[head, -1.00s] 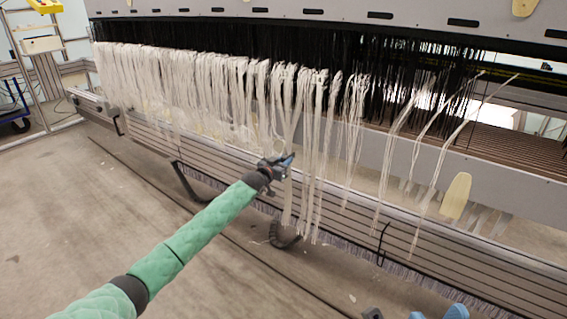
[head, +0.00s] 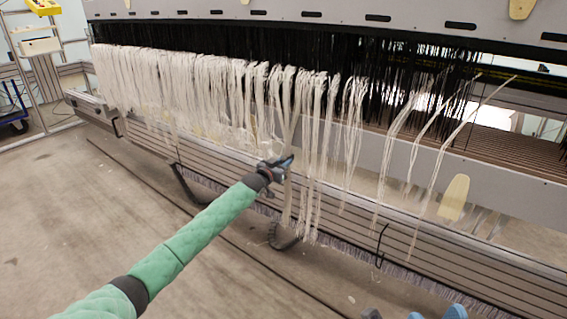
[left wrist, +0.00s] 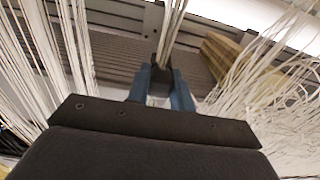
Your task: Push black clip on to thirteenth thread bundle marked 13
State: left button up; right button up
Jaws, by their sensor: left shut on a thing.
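A long row of white thread bundles (head: 180,85) hangs from the loom, dense on the left and sparser on the right. My left gripper (head: 287,162), at the end of the green-sleeved arm, is at a hanging bundle near the middle of the row. In the left wrist view its blue fingers (left wrist: 161,88) are shut on a small dark piece, which looks like the black clip (left wrist: 161,72). A white bundle (left wrist: 172,32) runs up from the clip; whether it sits fully on the bundle cannot be told. No number marks are legible. Blue fingertips of my right gripper (head: 438,313) show at the bottom edge.
The slatted grey beam (head: 480,245) runs along below the threads. Loose threads hang on both sides of my left gripper. The floor in front is clear.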

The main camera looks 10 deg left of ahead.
pick_arm(q)
jog(key=shift+r, duration=0.1)
dwell(0.3)
jog(key=o, duration=1.3)
